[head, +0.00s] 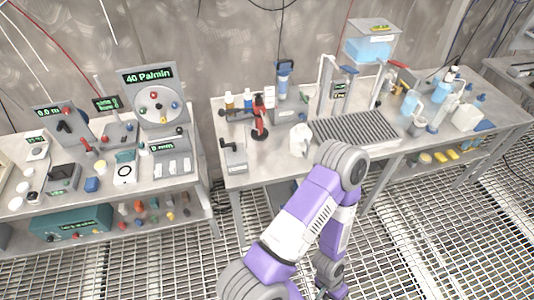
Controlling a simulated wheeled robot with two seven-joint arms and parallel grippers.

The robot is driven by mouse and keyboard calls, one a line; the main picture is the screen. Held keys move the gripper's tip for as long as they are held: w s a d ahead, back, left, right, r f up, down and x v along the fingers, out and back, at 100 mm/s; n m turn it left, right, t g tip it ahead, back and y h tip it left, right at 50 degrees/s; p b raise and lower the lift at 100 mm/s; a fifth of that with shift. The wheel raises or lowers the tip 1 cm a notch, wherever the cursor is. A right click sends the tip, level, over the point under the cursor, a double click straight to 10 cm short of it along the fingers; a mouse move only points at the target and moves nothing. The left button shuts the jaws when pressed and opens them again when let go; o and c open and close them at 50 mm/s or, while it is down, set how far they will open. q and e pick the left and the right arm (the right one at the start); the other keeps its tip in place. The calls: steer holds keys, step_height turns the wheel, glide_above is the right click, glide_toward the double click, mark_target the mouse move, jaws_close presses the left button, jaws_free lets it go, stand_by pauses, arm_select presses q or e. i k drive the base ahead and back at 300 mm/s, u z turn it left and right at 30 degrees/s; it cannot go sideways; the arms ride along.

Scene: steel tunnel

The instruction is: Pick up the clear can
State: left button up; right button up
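A pale, whitish can or jug (300,139) stands upright on the middle bench, left of a ribbed grey grate. A clear square container of blue liquid (369,48) with a yellow label on top sits raised at the back of that bench. I cannot tell for sure which is the clear can. One purple and white arm of mine rises from the bottom edge, bends just in front of the bench, and folds back down. Its gripper end is cut off at the bottom edge. My other arm is not in view. Neither gripper touches anything that I can see.
The middle bench (270,170) also holds a red tool stand (260,118), the grate (355,128) and, at right, several bottles (440,92). A left bench (185,187) carries gauges and a dial panel (155,98). The grid floor in front looks clear.

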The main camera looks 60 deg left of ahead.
mark_target(300, 136)
steer(key=k, duration=0.15)
steer(key=u, duration=2.4)
steer(key=i, duration=0.25)
